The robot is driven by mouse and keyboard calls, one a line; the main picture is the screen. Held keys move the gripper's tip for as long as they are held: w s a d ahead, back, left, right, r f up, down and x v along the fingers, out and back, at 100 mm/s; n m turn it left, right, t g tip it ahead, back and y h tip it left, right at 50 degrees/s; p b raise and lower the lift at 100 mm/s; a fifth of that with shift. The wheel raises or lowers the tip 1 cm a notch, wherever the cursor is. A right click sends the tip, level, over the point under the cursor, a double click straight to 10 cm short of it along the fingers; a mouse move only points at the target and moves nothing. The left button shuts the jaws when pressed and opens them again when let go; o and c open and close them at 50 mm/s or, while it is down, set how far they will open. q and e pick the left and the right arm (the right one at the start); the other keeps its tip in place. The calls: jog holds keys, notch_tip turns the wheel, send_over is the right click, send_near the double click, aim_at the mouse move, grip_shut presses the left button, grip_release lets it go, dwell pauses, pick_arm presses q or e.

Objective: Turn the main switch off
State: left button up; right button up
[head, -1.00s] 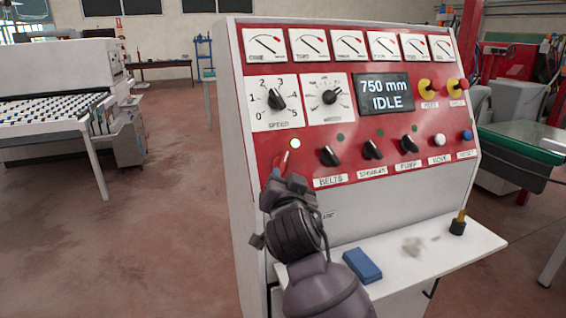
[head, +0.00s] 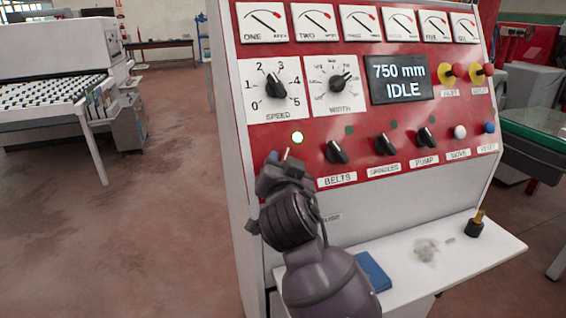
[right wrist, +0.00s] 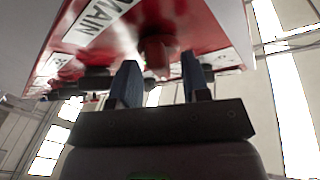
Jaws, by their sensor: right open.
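The main switch (right wrist: 155,55) is a reddish knob on the red panel, beside a white MAIN label (right wrist: 100,22) in the right wrist view. My right gripper (right wrist: 160,74) is open, with one finger on each side of the knob's end; I cannot tell whether they touch it. In the head view my right gripper (head: 277,163) is at the panel's lower left and hides most of the switch. The lamp (head: 297,138) just above glows green. My left gripper is out of view.
The BELTS (head: 336,152), SPINDLES (head: 386,144) and PUMP (head: 427,138) knobs sit to the right. The display (head: 402,80) reads 750 mm IDLE. A shelf (head: 480,255) below holds a blue block (head: 373,271) and a brass-topped black object (head: 477,225).

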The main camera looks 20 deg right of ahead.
grip_shut()
jog(key=shift+n+y, duration=0.3)
jog(key=shift+n, duration=0.1)
jog(key=n+y, duration=0.3)
jog(key=n, duration=0.2)
jog(key=n+y, duration=0.3)
jog(key=n, duration=0.2)
jog(key=d+n+y, duration=0.1)
jog(key=n+y, duration=0.2)
jog(key=n, duration=0.2)
jog(key=shift+n, duration=0.6)
